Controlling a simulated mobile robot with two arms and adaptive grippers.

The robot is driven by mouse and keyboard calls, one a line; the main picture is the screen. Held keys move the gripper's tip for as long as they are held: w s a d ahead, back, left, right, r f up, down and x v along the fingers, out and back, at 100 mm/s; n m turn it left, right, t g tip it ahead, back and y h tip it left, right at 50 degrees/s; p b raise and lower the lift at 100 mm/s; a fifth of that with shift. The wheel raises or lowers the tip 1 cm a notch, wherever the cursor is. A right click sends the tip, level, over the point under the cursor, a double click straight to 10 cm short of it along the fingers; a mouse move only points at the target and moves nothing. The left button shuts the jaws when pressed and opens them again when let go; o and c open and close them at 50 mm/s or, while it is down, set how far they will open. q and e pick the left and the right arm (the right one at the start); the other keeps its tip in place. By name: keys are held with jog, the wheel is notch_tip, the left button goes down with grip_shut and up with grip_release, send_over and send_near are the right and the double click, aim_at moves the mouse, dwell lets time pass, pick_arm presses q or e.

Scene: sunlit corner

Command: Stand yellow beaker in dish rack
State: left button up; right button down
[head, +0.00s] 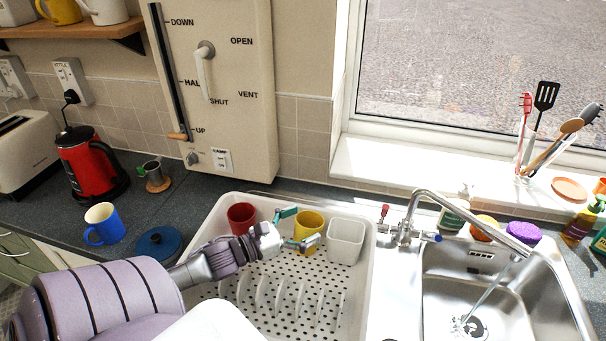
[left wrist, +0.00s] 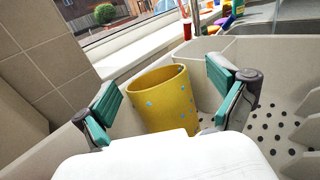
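The yellow beaker (head: 309,227) stands upright in the back of the white dish rack (head: 367,262), between a red beaker and a white square pot. In the left wrist view the yellow beaker (left wrist: 165,101) has pale blue dots and shows between my finger pads, with a gap on each side. My left gripper (head: 294,228) is open, its fingers pointing at the beaker from the left; its open pads (left wrist: 163,88) also show in the left wrist view. I cannot tell how far the beaker is between the fingers. My right gripper is not in view.
The red beaker (head: 241,218) and white pot (head: 346,240) stand close to either side. Plate slots (head: 285,298) fill the rack's middle. Right of it are a tap (head: 404,232) and sink (head: 475,268) with running water. A blue mug (head: 103,224) stands on the left counter.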

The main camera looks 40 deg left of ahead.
pick_arm(q)
jog(key=r+b+v, duration=0.1)
jog(key=v, duration=0.6)
jog(key=shift+s+r, duration=0.2)
jog(key=shift+s, duration=0.05)
jog(key=shift+a, duration=0.1)
dwell(0.5)
